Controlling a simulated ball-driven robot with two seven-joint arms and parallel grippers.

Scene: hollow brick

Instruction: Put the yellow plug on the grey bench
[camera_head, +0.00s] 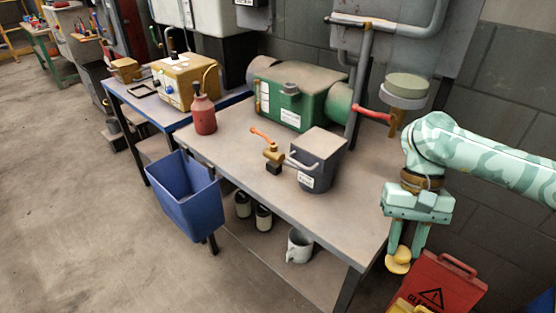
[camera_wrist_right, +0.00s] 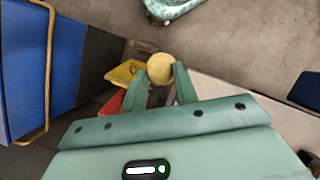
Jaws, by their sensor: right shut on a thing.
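My right gripper (camera_head: 405,250) is shut on the yellow plug (camera_head: 398,262), which hangs below its fingertips. The plug is rounded, and in the right wrist view it (camera_wrist_right: 159,68) sits between the ends of the two green fingers (camera_wrist_right: 160,84). The grey bench (camera_head: 240,153) stands in the middle of the head view. My left gripper is not in view.
On the bench stand a dark grey box (camera_head: 318,160), a brass valve with orange handle (camera_head: 272,150), a red bottle (camera_head: 203,113) and a green motor (camera_head: 295,95). A blue bin (camera_head: 186,190) hangs at the front. The bench's right end is bare.

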